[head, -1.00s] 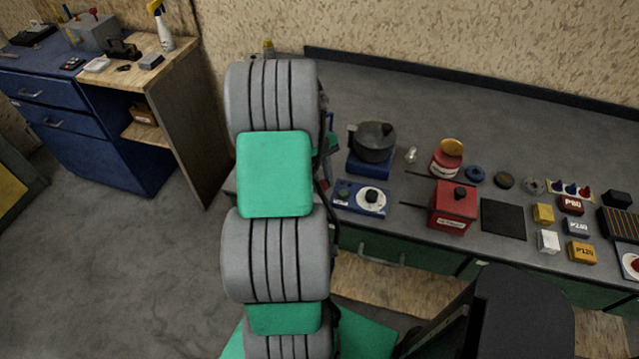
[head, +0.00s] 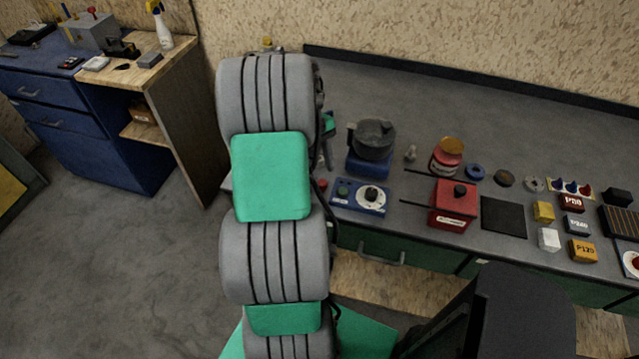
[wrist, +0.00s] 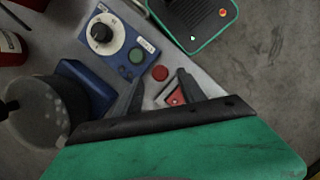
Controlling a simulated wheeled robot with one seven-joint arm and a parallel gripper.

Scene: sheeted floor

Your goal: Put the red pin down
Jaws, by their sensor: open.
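The red pin (wrist: 160,73) shows in the wrist view as a round red top, seen from above, near the bench edge. It lies between and just beyond the fingertips of my gripper (wrist: 161,80), which is open, with a finger on either side. I see no finger pressed against it. In the head view the red pin (head: 321,185) is a small red spot beside my arm, left of the blue control box. My gripper is mostly hidden behind my arm there. How the pin's lower part rests cannot be told.
The blue box with a dial (wrist: 113,45) stands close to the fingers. A dark pot (head: 374,141) on a blue base is behind it. A red-and-white triangular piece (wrist: 174,97) lies by the right finger. A red box (head: 453,207) and small blocks are farther right.

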